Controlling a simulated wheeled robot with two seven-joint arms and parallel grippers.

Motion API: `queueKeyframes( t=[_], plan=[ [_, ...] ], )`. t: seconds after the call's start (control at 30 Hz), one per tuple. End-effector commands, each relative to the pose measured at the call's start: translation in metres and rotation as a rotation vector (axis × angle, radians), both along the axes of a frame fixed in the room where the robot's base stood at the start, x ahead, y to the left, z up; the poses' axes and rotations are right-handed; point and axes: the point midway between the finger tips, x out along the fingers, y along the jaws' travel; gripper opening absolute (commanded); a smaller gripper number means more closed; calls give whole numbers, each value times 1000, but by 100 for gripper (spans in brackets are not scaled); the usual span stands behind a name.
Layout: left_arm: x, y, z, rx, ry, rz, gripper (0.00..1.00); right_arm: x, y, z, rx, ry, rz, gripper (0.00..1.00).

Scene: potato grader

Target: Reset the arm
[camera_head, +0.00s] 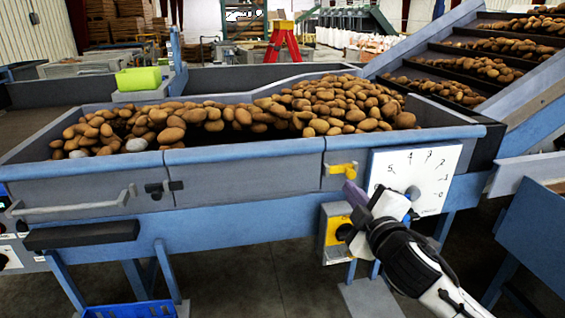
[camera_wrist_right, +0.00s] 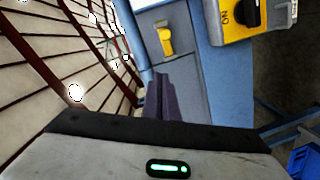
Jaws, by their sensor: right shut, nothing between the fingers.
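My right gripper (camera_head: 352,192) is in front of the grader, at the left edge of the white dial plate (camera_head: 440,160). Its purple fingers are shut with nothing between them. In the right wrist view the shut fingers (camera_wrist_right: 163,100) point toward the grey side panel, below a yellow handle (camera_wrist_right: 165,40). This yellow handle (camera_head: 342,169) is just above the fingertips in the head view. I cannot tell whether the gripper touches the plate, and it hides the plate's lower left. My left gripper is not in view.
The blue and grey grader trough (camera_head: 240,152) holds many potatoes (camera_head: 330,102). A yellow switch box (camera_head: 334,233) with a black knob sits just below my right gripper; it also shows in the wrist view (camera_wrist_right: 235,22). A conveyor (camera_head: 470,70) rises at right. A blue crate (camera_head: 130,311) lies below.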

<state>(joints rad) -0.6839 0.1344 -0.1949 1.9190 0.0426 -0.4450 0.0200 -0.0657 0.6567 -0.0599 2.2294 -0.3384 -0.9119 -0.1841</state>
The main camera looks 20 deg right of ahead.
Motion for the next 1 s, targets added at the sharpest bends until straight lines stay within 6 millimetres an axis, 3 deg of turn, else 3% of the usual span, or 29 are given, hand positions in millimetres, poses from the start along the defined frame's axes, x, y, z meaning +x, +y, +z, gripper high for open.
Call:
queueKeyframes(
  t=[0.17, 0.27, 0.37, 0.5, 0.57, 0.7, 0.83, 1.0],
  plan=[
    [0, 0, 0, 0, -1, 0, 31, 0, 2, -7, 12, 10, 4, 0],
    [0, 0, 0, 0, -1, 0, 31, -4, 11, -36, 64, 54, 22, 0],
    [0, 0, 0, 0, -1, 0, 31, -16, 30, -92, 173, 134, 52, 0],
    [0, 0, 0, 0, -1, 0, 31, -52, 71, -185, 388, 272, 86, 0],
    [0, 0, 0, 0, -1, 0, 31, -73, 91, -222, 486, 327, 91, 0],
    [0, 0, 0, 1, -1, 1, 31, -132, 139, -296, 726, 443, 72, 0],
    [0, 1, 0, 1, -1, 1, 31, -185, 179, -342, 919, 520, 28, 0],
    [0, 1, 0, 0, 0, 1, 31, -228, 211, -369, 1074, 567, -24, 0]
  ],
)
